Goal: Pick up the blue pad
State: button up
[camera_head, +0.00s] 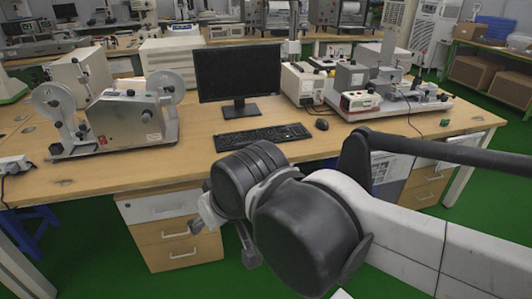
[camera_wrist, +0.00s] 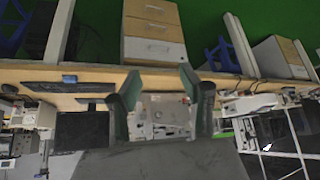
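The wrist picture is upside down. Behind the gap between the fingers is the grey metal tester with two reels (camera_head: 130,118), apart from the gripper. In the head view my arm's dark joints hide most of the gripper, in front of the wooden desk (camera_head: 190,142).
On the desk are a monitor (camera_head: 238,73), a keyboard (camera_head: 262,137), a mouse (camera_head: 322,124) and instruments at the right. A drawer unit (camera_head: 173,232) stands below. Blue stools show under the desk (camera_head: 32,230). A blue bin (camera_head: 496,27) sits far back right. Green floor lies in front.

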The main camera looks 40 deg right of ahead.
jog(key=shift+o, duration=1.2)
jog(key=w+d+r+m+g+p, duration=0.1)
jog(key=w+d+r+m, duration=0.25)
jog(key=w, duration=0.25)
jog(key=w+d+r+m+g, duration=0.1)
jog(key=w+d+r+m, duration=0.25)
jog(key=w, duration=0.25)
jog(key=m+g+y+p, duration=0.1)
jog(key=m+g+p, duration=0.3)
jog(key=m, duration=1.2)
send_over(266, 149)
jog(key=d, duration=0.2)
notch_tip(266, 149, down, 13)
jog(key=shift+g, duration=0.3)
jog(key=f, duration=0.4)
jog(key=a+f+b, duration=0.1)
jog(key=f, duration=0.3)
jog(key=f+b, duration=0.1)
jog(key=f, duration=0.4)
jog(key=shift+s+a, duration=0.1)
jog(key=shift+a, duration=0.25)
jog(key=c, duration=1.1)
